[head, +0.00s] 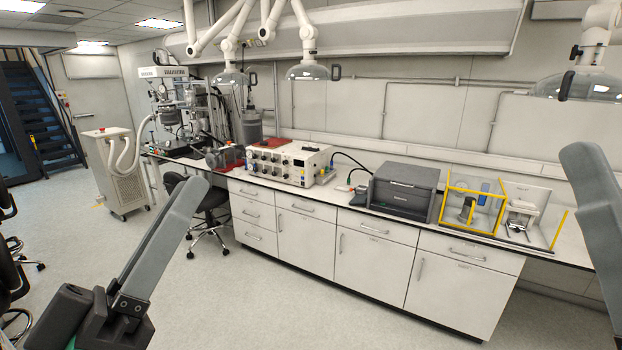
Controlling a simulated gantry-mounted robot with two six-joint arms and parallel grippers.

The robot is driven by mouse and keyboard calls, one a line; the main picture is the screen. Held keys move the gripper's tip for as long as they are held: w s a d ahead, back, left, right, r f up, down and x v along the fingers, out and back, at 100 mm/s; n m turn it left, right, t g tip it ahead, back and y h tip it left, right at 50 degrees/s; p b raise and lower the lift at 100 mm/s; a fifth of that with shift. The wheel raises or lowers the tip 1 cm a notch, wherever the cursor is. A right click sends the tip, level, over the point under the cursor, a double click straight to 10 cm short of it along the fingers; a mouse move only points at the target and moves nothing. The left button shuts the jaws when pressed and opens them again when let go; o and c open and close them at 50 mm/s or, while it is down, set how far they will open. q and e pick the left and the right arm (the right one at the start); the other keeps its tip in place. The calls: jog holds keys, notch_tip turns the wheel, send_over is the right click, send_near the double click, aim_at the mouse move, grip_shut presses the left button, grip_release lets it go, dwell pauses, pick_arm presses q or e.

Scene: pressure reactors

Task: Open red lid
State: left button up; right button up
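A flat dark-red piece (277,143) lies behind and on the white control box with knobs (287,163) on the bench. Another dark-red patch (232,167) is on the bench left of the box. Both are small and far, and I cannot tell which is the red lid or whether it is shut. My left gripper (190,190) rises from the lower left as a long grey finger on a dark mount. It is in front of the bench, apart from it, and holds nothing that I can see. At the right edge, a grey part of my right gripper (597,205) is cut off by the frame.
The bench carries a dark grey box (403,190), a yellow-framed clear enclosure (472,205) and reactor equipment (172,110) at the left. Lamp-like extraction hoods (307,72) hang above. A black stool (208,205) and a white wheeled unit (118,170) stand at left. The floor in front is clear.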

pick_arm(q)
jog(key=s+a+r+m+t+y, duration=0.1)
jog(key=s+a+r+t+y, duration=0.3)
jog(key=s+a+r+y, duration=0.25)
notch_tip(320, 180, up, 20)
jog(key=m+y+p, duration=0.1)
jog(key=y+p, duration=0.1)
jog(key=p, duration=1.9)
jog(key=shift+s, duration=0.45)
jog(key=shift+f, duration=0.25)
jog(key=shift+c, duration=1)
grip_shut()
